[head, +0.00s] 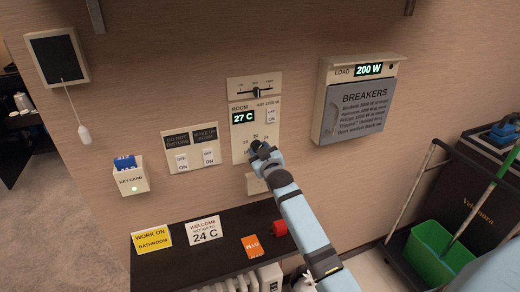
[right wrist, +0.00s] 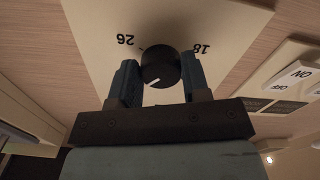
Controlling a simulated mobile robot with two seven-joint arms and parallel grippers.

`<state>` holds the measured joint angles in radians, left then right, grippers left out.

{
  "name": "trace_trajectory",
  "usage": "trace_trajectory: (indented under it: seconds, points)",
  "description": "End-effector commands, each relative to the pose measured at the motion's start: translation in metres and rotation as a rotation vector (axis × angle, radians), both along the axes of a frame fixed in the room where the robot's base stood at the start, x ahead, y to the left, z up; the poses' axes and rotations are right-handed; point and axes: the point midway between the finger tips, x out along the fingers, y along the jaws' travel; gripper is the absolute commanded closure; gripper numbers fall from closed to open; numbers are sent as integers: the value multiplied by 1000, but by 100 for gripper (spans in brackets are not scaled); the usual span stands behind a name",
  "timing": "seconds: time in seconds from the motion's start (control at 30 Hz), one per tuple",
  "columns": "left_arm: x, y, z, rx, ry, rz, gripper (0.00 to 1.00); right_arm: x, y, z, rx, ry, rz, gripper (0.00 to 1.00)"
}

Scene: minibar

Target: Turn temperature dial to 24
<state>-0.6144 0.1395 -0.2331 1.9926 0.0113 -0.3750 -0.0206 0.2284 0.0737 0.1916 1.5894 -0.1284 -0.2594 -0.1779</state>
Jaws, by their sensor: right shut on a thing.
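The temperature dial (right wrist: 161,63) is a round black knob with a white pointer mark, shown upside down in the right wrist view. The mark points to the picture's lower left; the numbers 26 and 18 show beyond the knob. My right gripper (right wrist: 160,80) has its two fingers on either side of the knob, shut on it. In the head view my right gripper (head: 258,150) hides the dial at the lower part of the room panel (head: 240,150). The room display (head: 243,117) reads 27 C. My left gripper is not in view.
A breaker box (head: 357,110) with a 200 W load display hangs right of the panel. A dark shelf below holds a 24 C card (head: 205,230). A cart with a green bucket (head: 440,250) stands right.

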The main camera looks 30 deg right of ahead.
Motion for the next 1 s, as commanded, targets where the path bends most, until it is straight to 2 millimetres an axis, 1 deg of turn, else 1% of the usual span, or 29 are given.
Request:
trace_trajectory:
  seconds: [0.2, 0.4, 0.67, 1.0]
  points:
    - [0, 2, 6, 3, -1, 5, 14, 0, 1, -1, 156, -34, 0, 81]
    - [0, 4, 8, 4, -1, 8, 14, 0, 2, -1, 254, -58, 0, 81]
    - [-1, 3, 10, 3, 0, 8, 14, 0, 2, -1, 314, -72, 0, 81]
    - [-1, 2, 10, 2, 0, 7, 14, 0, 2, -2, 323, -74, 0, 81]
